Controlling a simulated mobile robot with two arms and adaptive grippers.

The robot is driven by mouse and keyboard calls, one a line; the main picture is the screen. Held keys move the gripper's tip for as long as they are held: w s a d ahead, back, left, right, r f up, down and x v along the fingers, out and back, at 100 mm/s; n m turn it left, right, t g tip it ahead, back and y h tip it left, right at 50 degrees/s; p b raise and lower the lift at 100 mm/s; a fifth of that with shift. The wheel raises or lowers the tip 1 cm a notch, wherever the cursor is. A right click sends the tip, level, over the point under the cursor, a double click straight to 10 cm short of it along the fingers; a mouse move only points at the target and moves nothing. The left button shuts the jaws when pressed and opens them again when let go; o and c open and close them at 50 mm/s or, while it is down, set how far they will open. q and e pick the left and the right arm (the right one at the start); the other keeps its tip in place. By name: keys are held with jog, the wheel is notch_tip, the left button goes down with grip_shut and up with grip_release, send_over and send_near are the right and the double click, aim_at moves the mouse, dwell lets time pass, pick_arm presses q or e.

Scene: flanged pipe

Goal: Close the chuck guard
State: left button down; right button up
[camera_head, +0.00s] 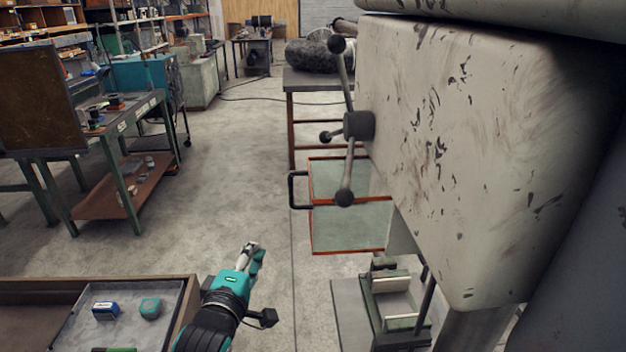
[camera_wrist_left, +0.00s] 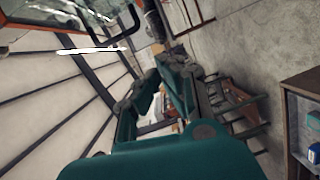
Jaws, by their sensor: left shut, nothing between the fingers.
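The chuck guard (camera_head: 350,226) is a clear panel with orange-red edges and a black handle (camera_head: 297,190) on its left side. It hangs at the lower left of the large worn machine head (camera_head: 470,150). In the left wrist view the guard (camera_wrist_left: 62,14) shows at the top left, with its black handle (camera_wrist_left: 128,22) to the right of it. My left gripper (camera_head: 251,247) is shut and empty, below and left of the guard and apart from it. It also shows in the left wrist view (camera_wrist_left: 166,66). My right gripper is not seen.
A three-spoke lever (camera_head: 358,126) with ball knobs sticks out just above the guard. A vise (camera_head: 392,300) sits below it. A tray cabinet (camera_head: 190,290) with small items stands at the lower left. Open concrete floor lies between the machine and the green workbench (camera_head: 110,150).

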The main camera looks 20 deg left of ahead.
pick_arm(q)
notch_tip(320, 180, up, 5)
jog(key=n, duration=0.1)
jog(key=w+t+p, duration=0.1)
jog(key=w+p, duration=0.4)
jog(key=w, duration=0.6)
jog(key=shift+w+r+n, duration=0.15)
jog(key=shift+w+n, duration=0.15)
jog(key=shift+w, duration=0.1)
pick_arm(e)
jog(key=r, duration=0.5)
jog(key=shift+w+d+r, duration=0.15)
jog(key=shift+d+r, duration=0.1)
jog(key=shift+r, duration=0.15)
pick_arm(q)
jog(key=shift+a, duration=0.1)
